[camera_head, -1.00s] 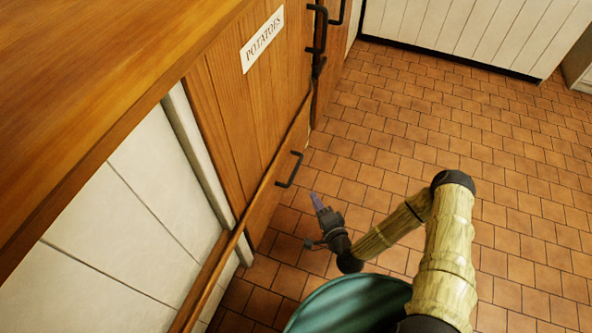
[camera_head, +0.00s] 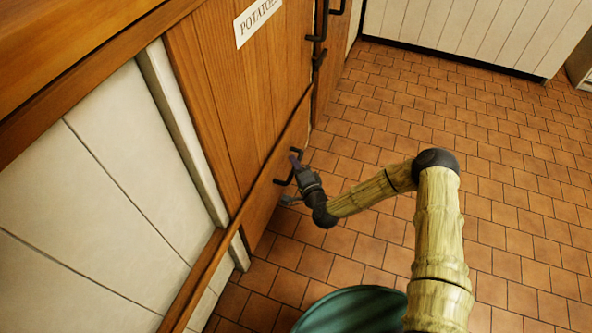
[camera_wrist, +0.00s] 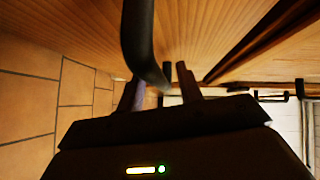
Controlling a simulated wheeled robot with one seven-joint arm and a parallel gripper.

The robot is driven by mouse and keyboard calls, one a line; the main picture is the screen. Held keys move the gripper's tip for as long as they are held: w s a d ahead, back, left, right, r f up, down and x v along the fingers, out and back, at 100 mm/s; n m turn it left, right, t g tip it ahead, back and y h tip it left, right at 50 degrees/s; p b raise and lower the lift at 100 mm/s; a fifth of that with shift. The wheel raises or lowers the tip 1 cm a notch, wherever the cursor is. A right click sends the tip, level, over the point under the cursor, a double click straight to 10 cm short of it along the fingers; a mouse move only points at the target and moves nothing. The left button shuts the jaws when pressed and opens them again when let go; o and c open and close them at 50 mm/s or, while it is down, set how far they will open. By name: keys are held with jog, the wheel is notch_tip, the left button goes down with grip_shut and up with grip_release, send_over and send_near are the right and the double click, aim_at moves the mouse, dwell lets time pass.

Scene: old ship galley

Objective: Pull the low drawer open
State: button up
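The low drawer (camera_head: 262,212) is a wooden front under the cupboard marked POTATOES, and it looks shut. Its dark bar handle (camera_head: 279,182) is partly hidden behind my gripper (camera_head: 294,163) in the head view. In the wrist view the handle (camera_wrist: 139,35) is a dark bent bar close to the camera, with its lower end reaching toward the space between my fingertips (camera_wrist: 160,82). The two fingers stand apart, so my gripper is open. I cannot tell whether a finger touches the handle.
The cupboard door with the POTATOES label (camera_head: 257,18) is above the drawer, with dark handles (camera_head: 318,30) at its far edge. A wooden rail runs along the front. The tiled floor (camera_head: 440,110) to the right is clear.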

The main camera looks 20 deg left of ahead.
jog(key=shift+w, duration=0.1)
grip_shut()
jog(key=shift+d, duration=0.1)
